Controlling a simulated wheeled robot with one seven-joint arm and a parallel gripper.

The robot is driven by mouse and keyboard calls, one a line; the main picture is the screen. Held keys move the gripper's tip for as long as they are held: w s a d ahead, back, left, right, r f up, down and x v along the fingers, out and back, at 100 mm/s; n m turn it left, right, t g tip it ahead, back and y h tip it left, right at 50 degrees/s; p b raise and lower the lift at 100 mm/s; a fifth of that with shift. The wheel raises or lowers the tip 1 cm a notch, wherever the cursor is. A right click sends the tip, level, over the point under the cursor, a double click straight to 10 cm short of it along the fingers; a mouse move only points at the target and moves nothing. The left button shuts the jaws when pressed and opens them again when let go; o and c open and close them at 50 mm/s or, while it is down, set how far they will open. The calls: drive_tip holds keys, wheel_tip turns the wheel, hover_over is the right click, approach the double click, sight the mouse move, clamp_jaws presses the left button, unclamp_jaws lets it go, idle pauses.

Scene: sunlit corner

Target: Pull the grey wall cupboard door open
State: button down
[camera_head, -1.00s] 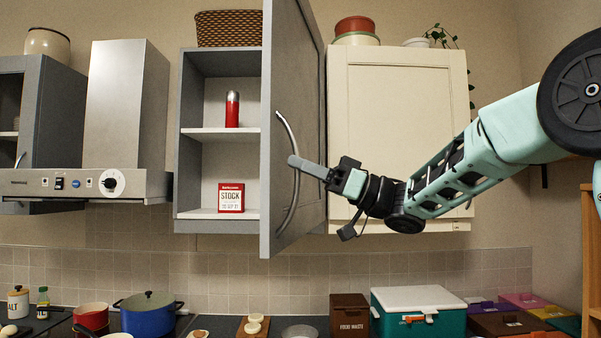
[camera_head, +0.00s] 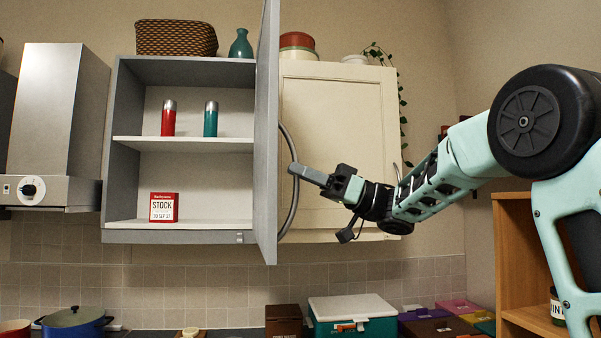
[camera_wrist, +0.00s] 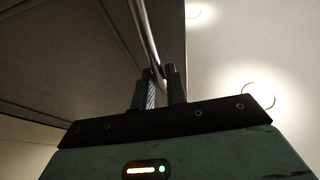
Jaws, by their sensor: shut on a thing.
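The grey wall cupboard (camera_head: 128,140) stands open in the head view, with its shelves in plain sight. Its grey door (camera_head: 266,130) is swung out far and shows nearly edge-on. A curved metal handle (camera_head: 294,195) is on the door's outer face, to the right. My gripper (camera_head: 297,170) reaches in from the right and is shut on the handle. In the wrist view the handle bar (camera_wrist: 145,35) runs down between the two fingers (camera_wrist: 161,88). The dark door face (camera_wrist: 75,60) lies to the left there.
Inside are a red flask (camera_head: 168,118), a teal flask (camera_head: 210,119) and a red stock box (camera_head: 163,207). A closed cream cupboard (camera_head: 335,150) is just right of the door. A range hood (camera_head: 50,125) is at left. Bins (camera_head: 352,316) stand on the counter below.

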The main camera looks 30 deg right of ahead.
drive_tip(key=shift+w+d+r+m+t, duration=0.25)
drive_tip(key=shift+w+d+m+t, duration=0.05)
drive_tip(key=shift+w+d+t, duration=0.1)
drive_tip(key=c, duration=1.5)
unclamp_jaws()
drive_tip(key=shift+w, duration=0.1)
drive_tip(key=shift+o, duration=0.5)
drive_tip(key=shift+w+d+f, duration=0.1)
drive_tip(key=shift+w+f, duration=0.1)
drive_tip(key=shift+s+a, duration=0.1)
drive_tip(key=shift+a, duration=0.1)
drive_tip(key=shift+f+g, duration=0.1)
drive_tip(key=shift+g, duration=0.2)
drive_tip(key=b+v, duration=0.7)
drive_tip(key=v, duration=1)
drive_tip(key=shift+s, duration=0.15)
drive_tip(key=shift+d, duration=0.1)
